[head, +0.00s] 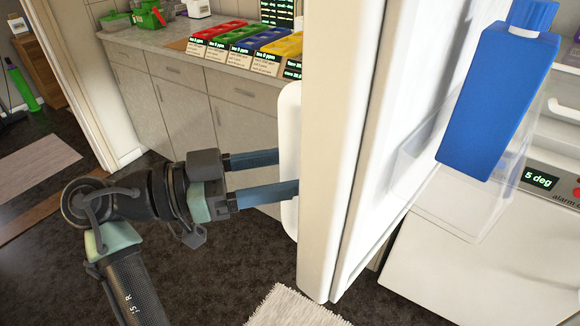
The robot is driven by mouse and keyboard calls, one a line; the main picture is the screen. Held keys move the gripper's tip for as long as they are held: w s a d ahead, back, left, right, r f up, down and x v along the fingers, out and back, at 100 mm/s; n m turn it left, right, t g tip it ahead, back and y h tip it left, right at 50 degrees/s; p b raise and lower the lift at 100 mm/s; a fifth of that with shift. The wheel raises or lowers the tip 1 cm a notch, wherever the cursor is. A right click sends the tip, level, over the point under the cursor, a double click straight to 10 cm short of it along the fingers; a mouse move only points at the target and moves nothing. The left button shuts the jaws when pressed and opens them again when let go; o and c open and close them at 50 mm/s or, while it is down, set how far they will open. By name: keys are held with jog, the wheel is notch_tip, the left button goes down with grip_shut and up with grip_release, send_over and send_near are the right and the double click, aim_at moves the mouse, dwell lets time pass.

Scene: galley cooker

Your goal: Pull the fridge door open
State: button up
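The fridge door (336,130) stands open, seen nearly edge-on in the middle of the head view. Its white upright handle (290,115) is on the left, outer side. My gripper (287,172) reaches it from the left, with one finger passing behind the handle and the other across its front. The far fingertip is hidden. A blue bottle (498,100) stands in a clear shelf (460,205) on the door's inner side.
The fridge interior with a "5 deg" display (540,178) is at the right. A grey counter (150,40) with coloured trays (260,38) runs along the back left. A light rug (290,308) lies below the door. Dark floor (225,270) is clear around my arm.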

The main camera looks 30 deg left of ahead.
jog(key=shift+s+a, duration=0.1)
jog(key=shift+a, duration=0.05)
jog(key=b+v, duration=0.1)
jog(key=v, duration=1.1)
jog(key=shift+s+a, duration=0.25)
jog(key=shift+a, duration=0.05)
dwell(0.4)
